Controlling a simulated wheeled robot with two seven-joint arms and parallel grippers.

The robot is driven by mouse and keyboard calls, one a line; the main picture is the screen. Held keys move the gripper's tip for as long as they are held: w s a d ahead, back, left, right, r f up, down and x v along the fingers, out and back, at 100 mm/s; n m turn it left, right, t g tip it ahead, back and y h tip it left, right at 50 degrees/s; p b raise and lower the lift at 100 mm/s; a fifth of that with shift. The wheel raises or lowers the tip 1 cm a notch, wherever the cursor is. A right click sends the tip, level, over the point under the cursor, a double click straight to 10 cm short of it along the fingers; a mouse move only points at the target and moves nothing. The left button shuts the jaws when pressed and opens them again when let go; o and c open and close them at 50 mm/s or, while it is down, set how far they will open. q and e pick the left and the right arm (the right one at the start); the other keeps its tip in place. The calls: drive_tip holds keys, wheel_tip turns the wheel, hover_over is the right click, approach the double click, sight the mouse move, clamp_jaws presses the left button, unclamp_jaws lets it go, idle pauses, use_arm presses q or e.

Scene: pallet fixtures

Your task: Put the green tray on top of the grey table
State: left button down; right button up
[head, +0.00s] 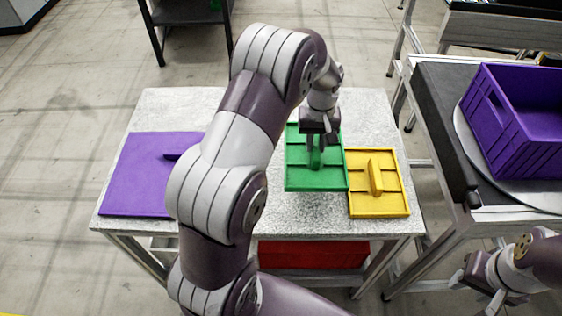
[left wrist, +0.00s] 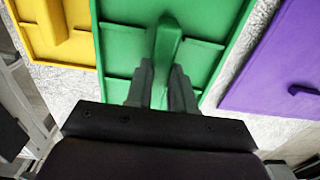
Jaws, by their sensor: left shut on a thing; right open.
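The green tray (head: 298,180) is over the middle of the grey speckled table (head: 240,222), beside the yellow tray. It lies flat or nearly so; I cannot tell whether it touches the tabletop. My left gripper (head: 315,150) points down from above and is shut on the tray's raised central handle. In the left wrist view the two fingers (left wrist: 160,88) stand on either side of the handle of the green tray (left wrist: 125,45). My right gripper (head: 476,287) is open and empty at the lower right, away from the table.
A yellow tray (head: 392,199) lies close at the green tray's right. A purple tray (head: 140,190) lies on the table's left, partly hidden by my left arm. A red container (head: 310,254) sits beneath the tabletop. A purple crate (head: 500,128) stands on the right workstation.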

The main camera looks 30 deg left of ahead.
sight(293, 165)
use_arm(q)
drive_tip(key=s+a+f, duration=0.2)
drive_tip(key=s, duration=0.1)
drive_tip(key=s+a+f, duration=0.1)
drive_tip(key=s, duration=0.1)
drive_tip(key=shift+s+p, duration=0.15)
drive_tip(key=shift+p, duration=0.25)
drive_tip(key=shift+s+a+f, duration=0.1)
drive_tip(key=shift+s+f, duration=0.15)
drive_tip(key=shift+f, duration=0.05)
wheel_tip(293, 165, down, 3)
drive_tip(key=shift+f, duration=0.1)
drive_tip(key=shift+w+f, duration=0.15)
drive_tip(key=shift+f, duration=0.25)
drive_tip(key=shift+f, duration=0.15)
drive_tip(key=c, duration=1)
unclamp_jaws()
